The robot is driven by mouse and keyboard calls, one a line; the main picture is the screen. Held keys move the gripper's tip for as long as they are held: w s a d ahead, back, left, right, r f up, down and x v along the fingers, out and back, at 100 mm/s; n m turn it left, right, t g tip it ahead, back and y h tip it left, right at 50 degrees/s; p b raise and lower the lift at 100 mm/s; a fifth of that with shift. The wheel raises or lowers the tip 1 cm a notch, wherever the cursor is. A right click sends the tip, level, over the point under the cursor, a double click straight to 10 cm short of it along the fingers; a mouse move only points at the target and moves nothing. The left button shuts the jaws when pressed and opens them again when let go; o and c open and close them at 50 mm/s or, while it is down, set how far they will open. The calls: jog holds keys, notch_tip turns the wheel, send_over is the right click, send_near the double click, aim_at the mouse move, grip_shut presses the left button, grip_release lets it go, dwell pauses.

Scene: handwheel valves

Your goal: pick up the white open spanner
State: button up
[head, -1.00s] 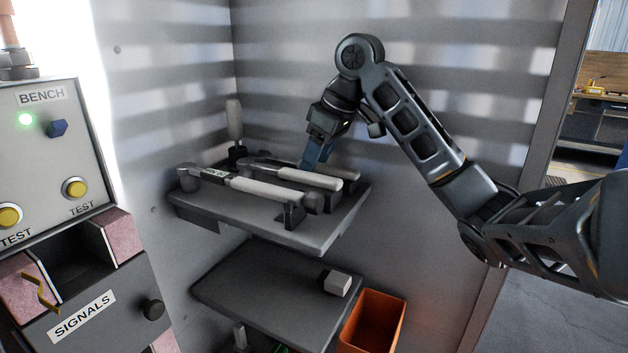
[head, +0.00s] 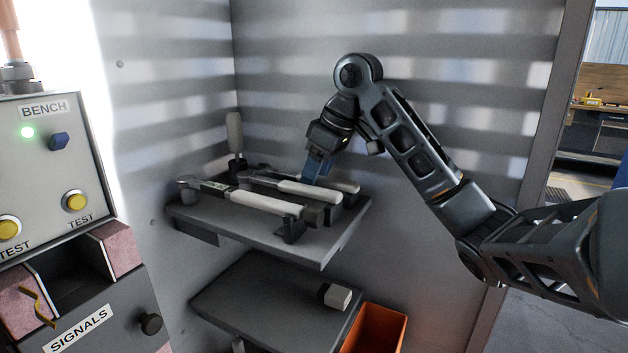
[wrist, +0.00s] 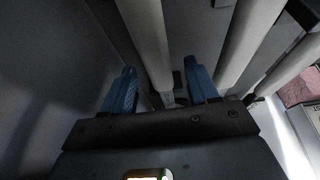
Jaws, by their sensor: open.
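Several white-handled tools lie side by side on the upper grey shelf (head: 240,236). I cannot tell for sure which is the white open spanner; the heads are small or hidden. My gripper (head: 316,172) is open and points down over the back of the row. In the wrist view its blue fingers (wrist: 160,80) stand on either side of one white handle (wrist: 148,42). I cannot tell whether they touch it. Another white handle (wrist: 246,42) lies just right of the right finger.
A white-handled tool (head: 235,132) stands upright at the shelf's back left. Metal walls close in behind. An orange bin (head: 375,330) stands below. A bench panel (head: 45,170) is at left.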

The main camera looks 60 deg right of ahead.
grip_shut()
dwell(0.4)
jog(key=shift+r, duration=0.1)
